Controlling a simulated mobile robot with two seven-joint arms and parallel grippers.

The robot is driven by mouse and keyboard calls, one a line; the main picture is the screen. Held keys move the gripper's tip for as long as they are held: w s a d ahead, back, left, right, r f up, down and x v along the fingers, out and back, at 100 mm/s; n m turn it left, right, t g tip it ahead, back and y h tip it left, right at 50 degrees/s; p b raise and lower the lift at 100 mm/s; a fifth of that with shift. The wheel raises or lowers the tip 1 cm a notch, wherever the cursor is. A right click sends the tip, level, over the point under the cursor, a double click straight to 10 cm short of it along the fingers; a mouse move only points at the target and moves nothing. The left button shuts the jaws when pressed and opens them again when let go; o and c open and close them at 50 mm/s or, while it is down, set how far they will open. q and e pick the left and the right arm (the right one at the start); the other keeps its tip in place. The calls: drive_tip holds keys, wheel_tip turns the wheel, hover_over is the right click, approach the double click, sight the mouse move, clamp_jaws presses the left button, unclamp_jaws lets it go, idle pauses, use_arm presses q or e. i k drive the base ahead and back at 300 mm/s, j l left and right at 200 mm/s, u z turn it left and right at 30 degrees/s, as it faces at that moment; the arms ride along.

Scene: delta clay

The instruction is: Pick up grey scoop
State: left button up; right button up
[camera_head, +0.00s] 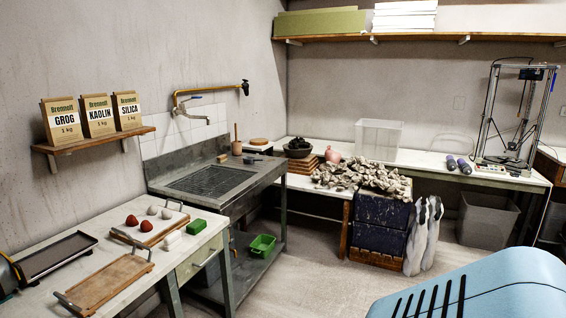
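I cannot make out a grey scoop for certain. A small dark grey item (252,160) lies on the back right corner of the grey sink unit (262,178), beside a wooden block with an upright handle; it is too small to tell whether it is the scoop. Neither of my grippers is in view.
A white table (205,240) at front left holds a wooden board (108,283), a dark tray (58,254), red and pale balls and a green block (197,226). Grey lumps (372,178) cover a dark blue crate (380,222). A light blue slotted shape (480,285) fills the lower right. Floor between is clear.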

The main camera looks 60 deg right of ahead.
sight(254, 161)
drive_tip(key=z, duration=1.55)
drive_tip(key=i+l+z, duration=0.2)
drive_tip(key=i+l, duration=0.15)
drive_tip(key=i, duration=1.7)
drive_tip(key=i+z, duration=0.15)
drive_tip(key=i, duration=1.85)
drive_tip(key=l, duration=0.05)
